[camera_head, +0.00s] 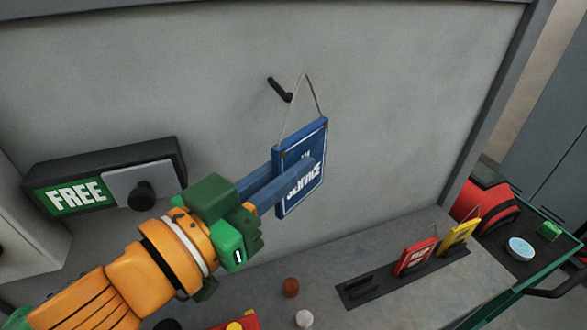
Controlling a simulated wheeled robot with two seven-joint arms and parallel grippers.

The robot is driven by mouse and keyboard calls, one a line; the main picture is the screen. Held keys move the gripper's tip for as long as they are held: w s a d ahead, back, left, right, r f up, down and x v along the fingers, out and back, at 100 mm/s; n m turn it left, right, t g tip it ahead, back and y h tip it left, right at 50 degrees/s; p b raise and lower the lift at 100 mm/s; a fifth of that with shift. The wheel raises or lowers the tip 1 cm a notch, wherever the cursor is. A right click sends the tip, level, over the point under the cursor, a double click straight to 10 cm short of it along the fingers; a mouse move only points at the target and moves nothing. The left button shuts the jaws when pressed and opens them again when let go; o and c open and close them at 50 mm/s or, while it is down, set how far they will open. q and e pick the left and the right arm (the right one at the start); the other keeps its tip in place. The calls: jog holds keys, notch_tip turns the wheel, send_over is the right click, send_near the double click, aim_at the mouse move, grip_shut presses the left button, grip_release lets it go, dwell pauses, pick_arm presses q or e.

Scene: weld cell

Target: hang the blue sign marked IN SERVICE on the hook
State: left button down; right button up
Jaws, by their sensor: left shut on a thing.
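The blue sign (311,143) with white lettering, of which SERVICE shows, is held upright before the grey wall, right of centre. Its string loop (304,90) rises from the top corners to a peak. My left gripper (300,172) is shut on the sign, its blue fingers covering part of the lettering. The black hook (280,90) sticks out of the wall just left of the loop's upper part. I cannot tell whether the loop touches the hook or passes over it. My right gripper is not in view.
A black box (105,172) with a green FREE panel and a knob is on the wall at left. Below, a dark rack (360,288) holds a red sign (415,257) and a yellow sign (458,237). Brown (291,287) and white (304,318) round items stand on the grey surface.

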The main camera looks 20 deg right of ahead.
pick_arm(q)
jog(key=w+f+b, duration=0.1)
jog(key=w+f, duration=0.2)
jog(key=w, duration=0.3)
jog(key=shift+a, duration=0.25)
dwell(0.7)
jog(key=c, duration=0.8)
grip_release()
jog(key=shift+c, duration=0.2)
